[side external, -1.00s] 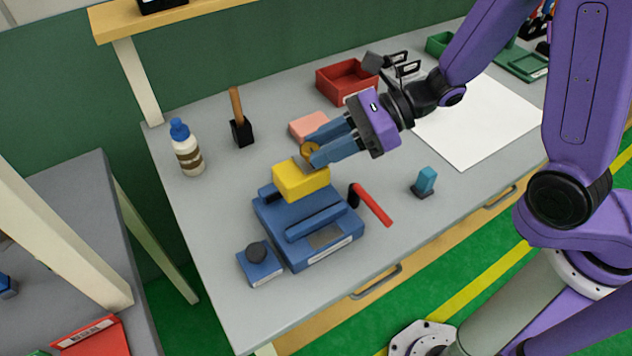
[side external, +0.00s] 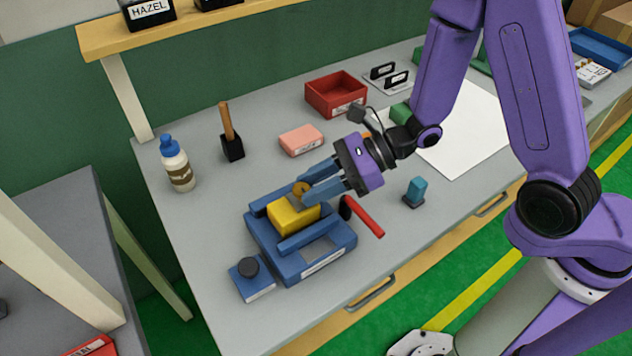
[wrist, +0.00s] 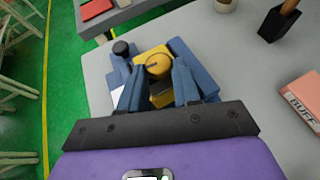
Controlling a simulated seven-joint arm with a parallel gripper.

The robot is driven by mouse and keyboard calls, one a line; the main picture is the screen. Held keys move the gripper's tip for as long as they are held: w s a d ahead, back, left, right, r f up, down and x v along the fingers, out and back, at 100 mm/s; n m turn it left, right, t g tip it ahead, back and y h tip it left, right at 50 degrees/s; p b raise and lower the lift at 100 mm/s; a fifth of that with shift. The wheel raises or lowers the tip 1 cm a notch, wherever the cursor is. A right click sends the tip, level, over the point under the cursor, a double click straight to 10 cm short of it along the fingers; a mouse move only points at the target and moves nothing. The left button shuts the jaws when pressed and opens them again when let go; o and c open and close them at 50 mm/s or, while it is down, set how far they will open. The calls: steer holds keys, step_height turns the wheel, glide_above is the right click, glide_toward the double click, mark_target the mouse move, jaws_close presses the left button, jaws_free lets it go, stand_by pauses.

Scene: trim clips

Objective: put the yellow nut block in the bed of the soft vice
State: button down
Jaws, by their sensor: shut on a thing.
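The yellow nut block (side external: 295,216) sits low between the jaws of the blue soft vice (side external: 318,262), in its bed. A round brass-coloured nut shows on its top. My gripper (side external: 305,192) is shut on the block at its upper end, reaching in from the right. In the wrist view the yellow block (wrist: 150,54) is between my blue fingers (wrist: 158,90), with the vice (wrist: 207,85) around it. Whether the block rests fully on the bed is hidden by the vice jaw and fingers.
A teal piece (side external: 415,191) is to the right.

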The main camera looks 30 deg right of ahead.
steer(key=c, duration=0.8)
jaws_free()
steer(key=shift+f, duration=0.15)
